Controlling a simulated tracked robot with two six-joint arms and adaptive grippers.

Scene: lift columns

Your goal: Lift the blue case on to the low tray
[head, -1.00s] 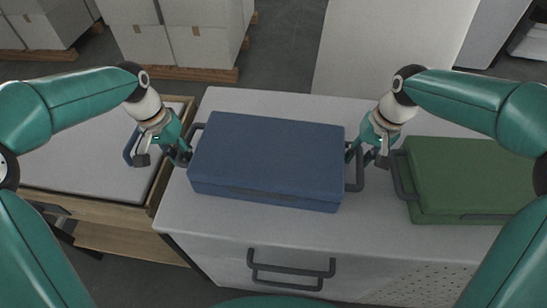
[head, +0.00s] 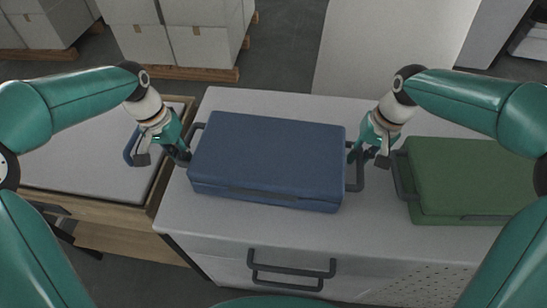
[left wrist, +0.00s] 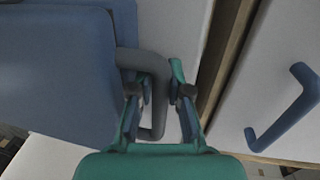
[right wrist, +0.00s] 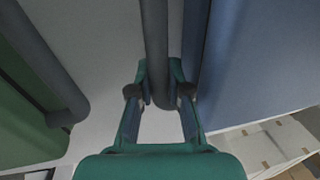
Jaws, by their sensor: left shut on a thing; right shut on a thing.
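The blue case (head: 268,158) lies flat on the light grey worktop, with a dark handle at each end. My left gripper (head: 180,153) is shut on the case's left handle (left wrist: 157,72), which passes between its fingers in the left wrist view. My right gripper (head: 368,156) is shut on the right handle (right wrist: 156,50), seen between its fingers in the right wrist view. The low tray (head: 80,182), a pale surface with a wooden rim, is left of the worktop and lower. A blue handle (left wrist: 290,112) stands at it, near my left gripper.
A green case (head: 470,178) with a dark handle sits on the worktop (head: 195,215), close to the right of my right gripper. A drawer handle (head: 290,270) sticks out in front. White boxes (head: 205,40) on pallets stand behind on the floor.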

